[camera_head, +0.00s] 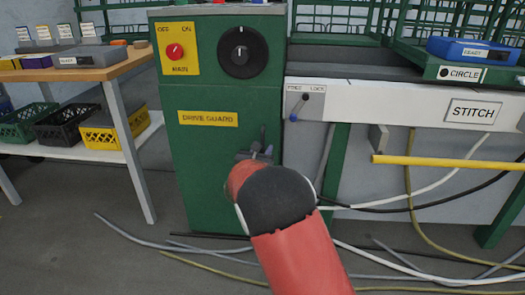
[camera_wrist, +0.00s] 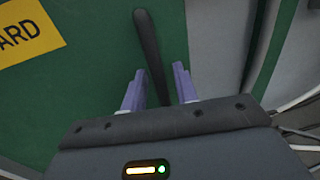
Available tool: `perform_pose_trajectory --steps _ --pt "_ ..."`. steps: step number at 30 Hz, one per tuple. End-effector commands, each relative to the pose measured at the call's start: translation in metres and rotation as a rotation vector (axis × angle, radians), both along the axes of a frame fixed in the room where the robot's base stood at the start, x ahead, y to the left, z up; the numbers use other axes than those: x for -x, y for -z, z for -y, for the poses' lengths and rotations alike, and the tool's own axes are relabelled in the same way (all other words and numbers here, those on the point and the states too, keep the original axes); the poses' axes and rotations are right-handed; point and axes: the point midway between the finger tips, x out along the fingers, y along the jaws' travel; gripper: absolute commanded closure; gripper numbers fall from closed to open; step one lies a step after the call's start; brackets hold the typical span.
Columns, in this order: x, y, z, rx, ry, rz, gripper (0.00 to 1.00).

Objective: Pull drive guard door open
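The drive guard door (camera_head: 215,155) is a green panel with a yellow DRIVE GUARD label on the front of the machine. It looks flush with the cabinet in the head view. The door (camera_wrist: 90,90) also fills the left of the wrist view. A dark, slender handle (camera_wrist: 148,45) stands near the door's right edge; its top also shows in the head view (camera_head: 262,134). My gripper (camera_wrist: 158,85) is open, with its two purple fingers on either side of the handle's lower part and visible gaps beside it. My red arm hides the door's lower right in the head view.
A wooden bench (camera_head: 85,72) with crates below stands at left. The STITCH table (camera_head: 400,105) is at right, with a yellow bar (camera_head: 445,164) sticking out. Several cables (camera_head: 180,245) lie on the floor. The floor before the door's left part is mostly clear.

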Motion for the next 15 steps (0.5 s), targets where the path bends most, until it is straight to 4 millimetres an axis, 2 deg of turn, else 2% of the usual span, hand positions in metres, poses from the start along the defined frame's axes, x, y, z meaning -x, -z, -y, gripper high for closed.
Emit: perform_pose_trajectory --steps 7,14,15 --pt "-0.0012 -0.0004 0.0002 0.000 0.000 0.000 0.71" --pt "-0.0010 -0.0003 0.0001 -0.001 0.000 0.000 0.99" --pt "-0.0010 -0.0003 0.0001 -0.001 0.000 0.000 1.00"
